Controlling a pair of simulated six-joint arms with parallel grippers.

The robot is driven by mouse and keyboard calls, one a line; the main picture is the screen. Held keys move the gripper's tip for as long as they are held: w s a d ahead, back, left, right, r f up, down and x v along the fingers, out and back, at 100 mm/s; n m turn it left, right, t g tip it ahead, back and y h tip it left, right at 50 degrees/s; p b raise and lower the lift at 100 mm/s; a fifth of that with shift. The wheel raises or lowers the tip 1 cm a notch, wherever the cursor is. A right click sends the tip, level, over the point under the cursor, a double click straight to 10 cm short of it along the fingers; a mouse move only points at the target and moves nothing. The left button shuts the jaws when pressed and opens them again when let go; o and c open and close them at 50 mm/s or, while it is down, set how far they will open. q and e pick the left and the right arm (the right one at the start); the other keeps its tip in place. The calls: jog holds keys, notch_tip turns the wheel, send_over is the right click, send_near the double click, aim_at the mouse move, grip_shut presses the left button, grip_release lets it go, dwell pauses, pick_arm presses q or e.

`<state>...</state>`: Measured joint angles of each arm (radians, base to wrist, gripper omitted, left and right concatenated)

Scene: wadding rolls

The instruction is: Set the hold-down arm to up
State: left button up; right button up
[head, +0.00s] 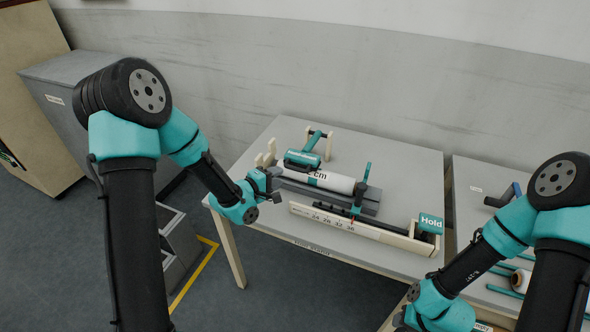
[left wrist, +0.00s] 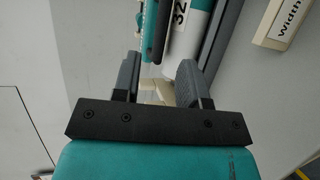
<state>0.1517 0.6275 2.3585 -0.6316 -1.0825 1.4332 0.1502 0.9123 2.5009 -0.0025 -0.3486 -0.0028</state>
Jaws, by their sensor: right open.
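The teal hold-down arm (head: 302,159) lies lowered over a white roll (head: 330,180) marked in cm, with its rear end at a pale wooden bracket (head: 328,145). In the left wrist view a teal bar (left wrist: 154,35) that looks like the arm runs beside the white roll (left wrist: 182,48). My left gripper (head: 275,190) is at the table's left edge, in front of the roll's left end and apart from the arm. Its fingers (left wrist: 158,80) are spread with nothing held. My right gripper (head: 399,320) is open at the bottom edge, mostly hidden by its wrist.
An upright teal post (head: 362,185) stands near the roll's right end. A second table (head: 470,185) stands right. The table's back right is clear.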

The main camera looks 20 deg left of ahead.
aim_at(295, 168)
pick_arm(q)
jog(key=x, duration=0.8)
jog(key=shift+w+d, duration=0.25)
jog(key=shift+w, duration=0.05)
grip_shut()
